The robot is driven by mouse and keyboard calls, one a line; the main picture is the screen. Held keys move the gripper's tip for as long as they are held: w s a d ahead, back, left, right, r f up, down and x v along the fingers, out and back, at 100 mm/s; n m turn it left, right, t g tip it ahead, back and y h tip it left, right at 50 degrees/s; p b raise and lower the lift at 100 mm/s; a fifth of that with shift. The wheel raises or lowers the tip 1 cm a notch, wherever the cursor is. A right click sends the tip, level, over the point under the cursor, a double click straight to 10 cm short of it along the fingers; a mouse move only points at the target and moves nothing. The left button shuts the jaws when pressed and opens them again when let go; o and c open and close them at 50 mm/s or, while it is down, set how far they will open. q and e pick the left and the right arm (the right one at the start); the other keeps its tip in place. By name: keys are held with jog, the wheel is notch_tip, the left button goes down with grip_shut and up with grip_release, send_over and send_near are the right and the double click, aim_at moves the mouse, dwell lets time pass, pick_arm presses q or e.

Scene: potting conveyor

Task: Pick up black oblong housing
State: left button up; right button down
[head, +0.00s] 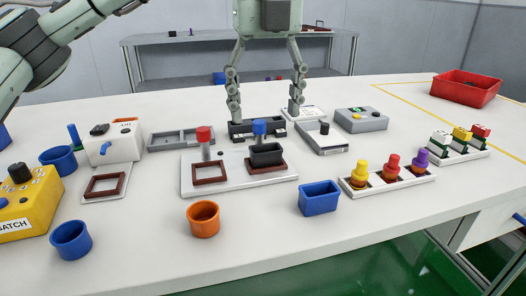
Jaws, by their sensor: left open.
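The black oblong housing (267,152), an open-topped box, sits over the right-hand brown frame (283,170) of the white two-place fixture (228,183) in the middle of the table. A blue-topped post (259,130) stands right behind it. My left gripper (267,116) comes down from the top of the head view with its two fingers spread wide and nothing between them. Its fingertips appear above and behind the housing in the picture, apart from it. My right gripper does not show.
A red-topped post (205,142) stands by the fixture's empty left frame (209,174). An orange cup (203,219) and a blue oblong box (319,198) stand in front. A tray of coloured pegs (389,182) is to the right. The front middle table has clear room.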

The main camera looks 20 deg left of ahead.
aim_at(266, 157)
pick_arm(q)
notch_tip(266, 157, down, 7)
jog(key=shift+s, duration=0.15)
jog(key=c, duration=1)
jog(key=shift+r, duration=0.1)
